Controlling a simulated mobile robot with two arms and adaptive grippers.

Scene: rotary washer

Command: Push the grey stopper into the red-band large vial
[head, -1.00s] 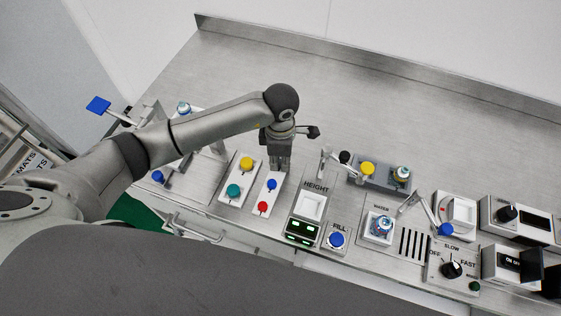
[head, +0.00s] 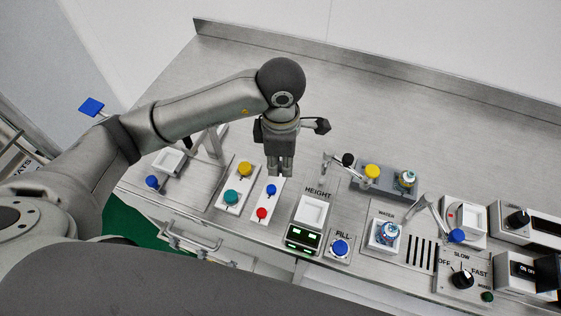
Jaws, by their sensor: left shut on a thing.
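My left gripper (head: 280,171) points down above the far end of a white plate (head: 279,184) with a blue and a red button. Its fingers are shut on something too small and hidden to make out. I cannot pick out the grey stopper. A vial (head: 387,231) with blue and what look like reddish marks stands on the white pad by the WATER label, right of the gripper. Another small vial (head: 408,178) stands in a grey block. Which one has the red band is too small to tell. My right gripper is not in view.
A yellow knob (head: 372,171) is on the grey block (head: 387,185). The HEIGHT station (head: 312,211), blue FILL button (head: 340,247) and OFF/SLOW/FAST dial (head: 462,279) line the front. Yellow and green buttons stand left of the gripper. The bench behind is clear.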

